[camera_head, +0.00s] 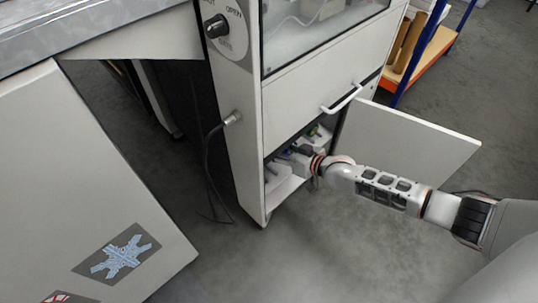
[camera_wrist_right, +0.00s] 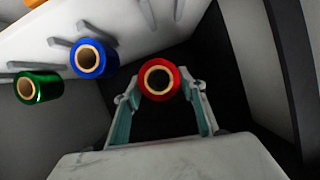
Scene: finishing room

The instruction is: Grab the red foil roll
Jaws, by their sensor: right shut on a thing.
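The red foil roll (camera_wrist_right: 176,84), with its tan core facing me, sits between the two fingers of my right gripper (camera_wrist_right: 160,84) in the right wrist view. The fingers are shut on the roll from both sides. It appears clear of the pegs, but I cannot tell its exact distance from them. In the head view my right arm reaches into the open lower compartment of the cabinet. The red roll and the fingertips are hidden there. My left gripper is not in view.
A blue roll (camera_wrist_right: 99,57) and a green roll (camera_wrist_right: 47,86) sit by the pegged white rack (camera_wrist_right: 124,33), left of the red roll. The cabinet's open door (camera_head: 410,142) stands beside my right arm. A dark cable (camera_head: 207,160) hangs on the cabinet's left side.

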